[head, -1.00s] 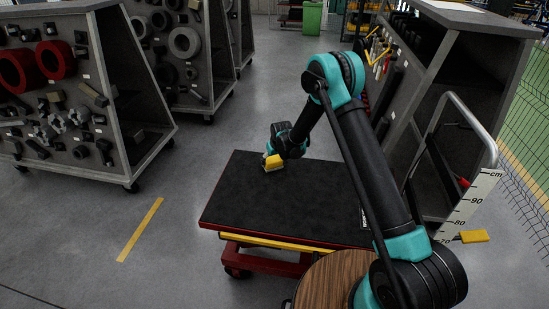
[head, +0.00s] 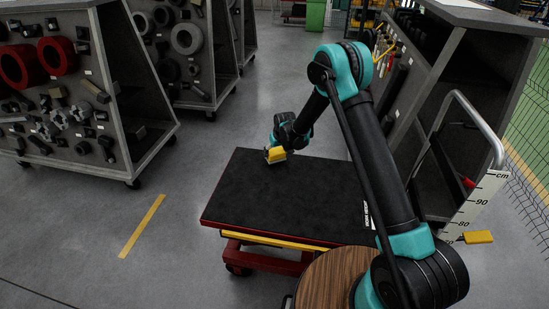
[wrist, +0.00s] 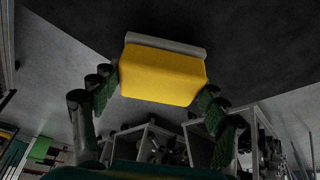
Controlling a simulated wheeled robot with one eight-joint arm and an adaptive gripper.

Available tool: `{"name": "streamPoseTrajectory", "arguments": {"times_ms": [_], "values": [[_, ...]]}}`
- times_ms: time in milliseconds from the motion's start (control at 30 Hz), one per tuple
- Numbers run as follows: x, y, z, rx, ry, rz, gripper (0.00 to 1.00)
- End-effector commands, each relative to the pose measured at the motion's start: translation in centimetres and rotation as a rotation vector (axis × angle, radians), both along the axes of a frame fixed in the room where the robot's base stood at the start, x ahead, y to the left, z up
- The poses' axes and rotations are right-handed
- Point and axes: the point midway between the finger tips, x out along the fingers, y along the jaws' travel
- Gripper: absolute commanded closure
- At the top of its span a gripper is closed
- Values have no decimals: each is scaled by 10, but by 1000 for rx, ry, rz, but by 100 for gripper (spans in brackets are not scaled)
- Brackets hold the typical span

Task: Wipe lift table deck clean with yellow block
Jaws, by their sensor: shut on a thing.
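The yellow block (head: 277,155) has a pale grey strip along one side. My gripper (head: 272,152) is shut on it near the far left part of the lift table deck. In the wrist view the yellow block (wrist: 162,75) sits between the two fingers (wrist: 160,103), with its grey strip facing the dark deck (wrist: 240,45). I cannot tell whether the strip touches the deck. The deck (head: 285,200) is a flat black surface with a red rim, and no clear dirt shows on it. My arm hides part of its right side.
The red lift table frame (head: 270,262) stands on the grey floor. A handrail (head: 480,115) and a height scale (head: 475,205) with a yellow marker (head: 478,237) are at right. Racks of parts (head: 90,90) stand at left, and a shelf unit (head: 450,100) at right. The floor left of the table is clear.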

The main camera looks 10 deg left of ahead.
Motion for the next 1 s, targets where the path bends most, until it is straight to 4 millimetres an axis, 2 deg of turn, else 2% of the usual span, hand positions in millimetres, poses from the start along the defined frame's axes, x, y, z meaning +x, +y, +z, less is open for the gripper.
{"name": "streamPoseTrajectory", "arguments": {"times_ms": [600, 1000], "values": [[8, -13, 54, 0, 0, -10, 53], [9, -14, 60, 0, 0, -10, 53]]}}
